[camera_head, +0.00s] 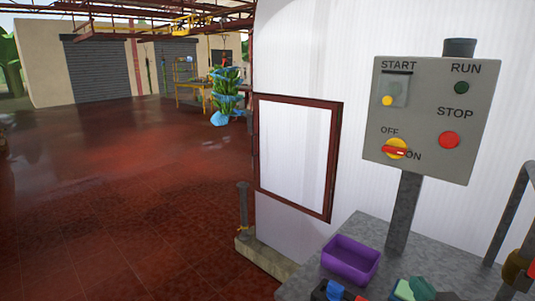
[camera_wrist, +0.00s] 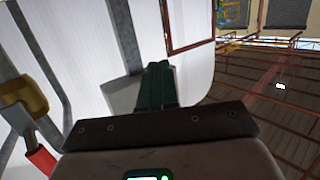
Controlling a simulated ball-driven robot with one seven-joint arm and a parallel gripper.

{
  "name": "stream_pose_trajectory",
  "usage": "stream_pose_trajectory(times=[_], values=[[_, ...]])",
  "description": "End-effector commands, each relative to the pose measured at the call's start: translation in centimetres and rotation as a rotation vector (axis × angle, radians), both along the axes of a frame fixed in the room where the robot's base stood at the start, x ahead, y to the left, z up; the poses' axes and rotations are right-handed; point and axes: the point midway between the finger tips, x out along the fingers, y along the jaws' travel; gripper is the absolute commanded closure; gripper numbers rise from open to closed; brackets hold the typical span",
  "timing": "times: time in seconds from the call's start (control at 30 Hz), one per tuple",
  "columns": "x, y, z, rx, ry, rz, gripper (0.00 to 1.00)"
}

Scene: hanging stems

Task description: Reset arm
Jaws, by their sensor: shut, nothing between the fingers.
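My gripper (camera_wrist: 160,70) shows in the wrist view as two dark green fingers pressed together, with nothing between them. The fingers extend over a grey surface, toward the white wall and a grey post (camera_wrist: 123,35). In the head view I cannot clearly make out the gripper; a dark green shape (camera_head: 422,289) at the bottom edge may be its fingers or a loose item.
A grey control panel (camera_head: 433,115) with buttons and a yellow-red switch stands on a post over a grey table (camera_head: 345,228). A purple bin (camera_head: 351,260) sits there. A bent grey pipe (camera_head: 508,215) is at right. Red floor (camera_head: 130,200) lies open at left.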

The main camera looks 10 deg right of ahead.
Motion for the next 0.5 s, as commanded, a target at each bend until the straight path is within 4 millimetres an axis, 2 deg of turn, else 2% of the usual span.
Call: stream_pose_trajectory(times=[0.03, 0.1, 0.17, 0.2, 0.27, 0.3, 0.4, 0.5], values=[[-1.0, 1.3, -3.1, 0.024, 0.110, 0.027, 1.00], [-2.8, 3.0, -7.3, 0.054, 0.272, 0.062, 1.00], [-4.8, 4.5, -10.7, 0.076, 0.412, 0.095, 1.00], [-6.4, 5.5, -12.7, 0.090, 0.505, 0.117, 1.00], [-9.0, 6.9, -15.6, 0.106, 0.645, 0.154, 1.00], [-11.0, 7.8, -17.3, 0.114, 0.739, 0.178, 1.00], [-16.1, 9.7, -20.7, 0.130, 0.958, 0.237, 1.00], [-20.5, 8.6, -23.7, 0.153, 1.109, 0.199, 1.00]])
